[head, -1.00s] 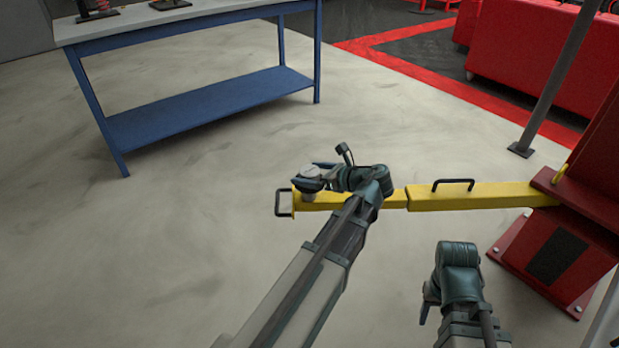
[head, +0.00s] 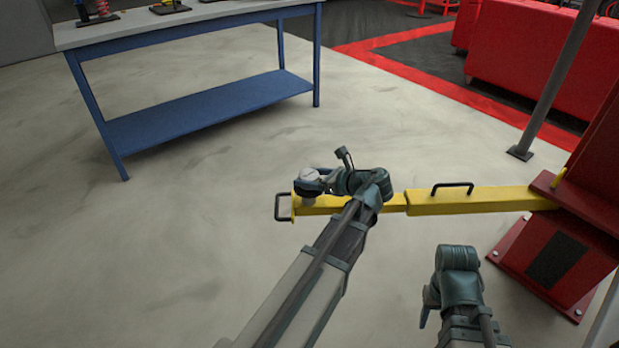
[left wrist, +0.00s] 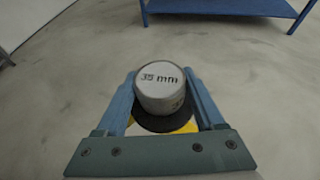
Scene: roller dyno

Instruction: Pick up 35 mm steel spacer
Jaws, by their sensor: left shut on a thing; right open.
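The 35 mm steel spacer (left wrist: 160,84) is a pale grey cylinder with "35 mm" written on its top, upright in the left wrist view. It also shows at the end of my left arm in the head view (head: 309,174). My left gripper (left wrist: 163,95) is shut on it, one blue finger on each side. A dark round pad and a bit of yellow show just below the spacer. In the head view the spacer is over the outer end of the yellow arm (head: 440,203); I cannot tell whether they touch. My right gripper (head: 427,304) is open, low at the right, apart from everything.
The yellow arm runs from a red lift post (head: 565,262) on the right and has black handles. A blue workbench (head: 200,25) with a lower shelf stands at the back left. A grey slanted pole (head: 550,90) stands at the right. The floor on the left is clear.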

